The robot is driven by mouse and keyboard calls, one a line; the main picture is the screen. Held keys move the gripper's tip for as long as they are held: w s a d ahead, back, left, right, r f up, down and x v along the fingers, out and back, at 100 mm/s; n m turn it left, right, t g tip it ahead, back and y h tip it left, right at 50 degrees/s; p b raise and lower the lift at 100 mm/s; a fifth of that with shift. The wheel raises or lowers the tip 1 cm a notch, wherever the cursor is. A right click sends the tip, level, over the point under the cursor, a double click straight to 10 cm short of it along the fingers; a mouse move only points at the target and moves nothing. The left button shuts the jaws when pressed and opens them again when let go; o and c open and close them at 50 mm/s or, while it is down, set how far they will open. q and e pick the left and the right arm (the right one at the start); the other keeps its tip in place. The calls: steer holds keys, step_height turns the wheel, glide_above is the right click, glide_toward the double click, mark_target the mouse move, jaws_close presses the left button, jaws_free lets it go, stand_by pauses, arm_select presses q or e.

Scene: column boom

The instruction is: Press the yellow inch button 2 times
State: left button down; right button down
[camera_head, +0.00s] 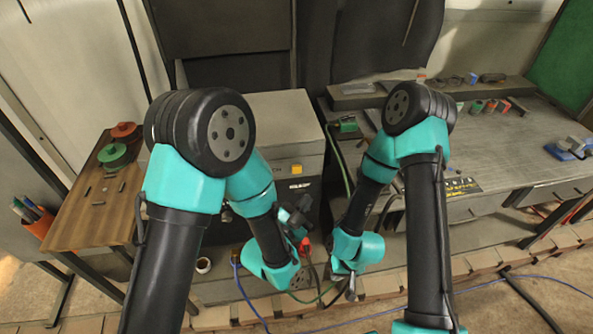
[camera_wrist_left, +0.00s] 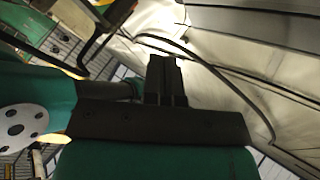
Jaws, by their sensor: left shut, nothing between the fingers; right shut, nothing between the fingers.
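A small yellow square (camera_head: 297,169), which looks like the yellow inch button, is on the front of a grey metal cabinet (camera_head: 282,110) in the head view. My left gripper (camera_head: 304,204) is just below and in front of the cabinet's front face, apart from the yellow square as far as I can tell. It is shut and empty; its closed fingers show in the left wrist view (camera_wrist_left: 164,62). My right gripper (camera_head: 351,291) is shut and empty, pointing down, lower and further right. The yellow square cannot be made out in the left wrist view.
A wooden side table (camera_head: 95,212) with red and green round items stands at left. A long grey workbench (camera_head: 520,145) with small tools stands at right. Red connector (camera_head: 304,244) and cables lie below the cabinet.

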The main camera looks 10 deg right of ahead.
arm_select(q)
steer(key=w, duration=0.8)
steer(key=shift+w+d, duration=0.25)
steer(key=shift+w, duration=0.1)
stand_by(1.8)
steer(key=shift+w, duration=0.3)
steer(key=shift+w, duration=0.5)
stand_by(0.9)
stand_by(0.3)
steer(key=shift+s, duration=0.9)
steer(key=shift+s, duration=0.1)
steer(key=s, duration=0.5)
steer(key=shift+a, duration=0.2)
